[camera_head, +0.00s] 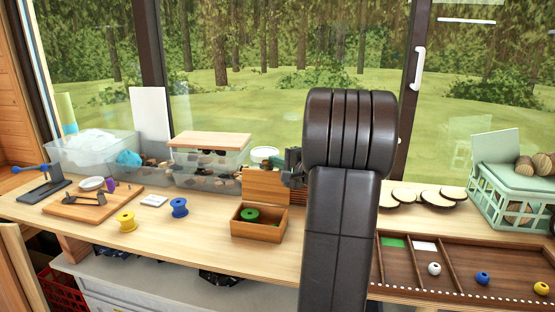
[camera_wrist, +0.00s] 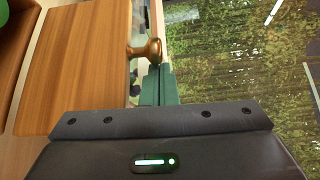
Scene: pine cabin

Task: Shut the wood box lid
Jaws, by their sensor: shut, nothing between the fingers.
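The small wood box (camera_head: 258,230) stands on the workbench with a green spool (camera_head: 250,214) inside. Its lid (camera_head: 262,186) stands open, upright at the box's back edge. In the wrist view the lid (camera_wrist: 75,65) fills the left side, with a brass knob (camera_wrist: 150,51) on its edge. My gripper (camera_head: 293,167) is at the lid's upper right corner, and is partly hidden by my arm in the head view. In the wrist view its green fingertips (camera_wrist: 158,82) are shut and empty, close beside the knob. I cannot tell whether they touch it.
A clear bin with a wooden cover (camera_head: 210,140) stands behind the box at left. A blue spool (camera_head: 179,207) and a yellow spool (camera_head: 126,221) are left of the box. A compartment tray (camera_head: 450,260) lies at right. The bench just left of the box is clear.

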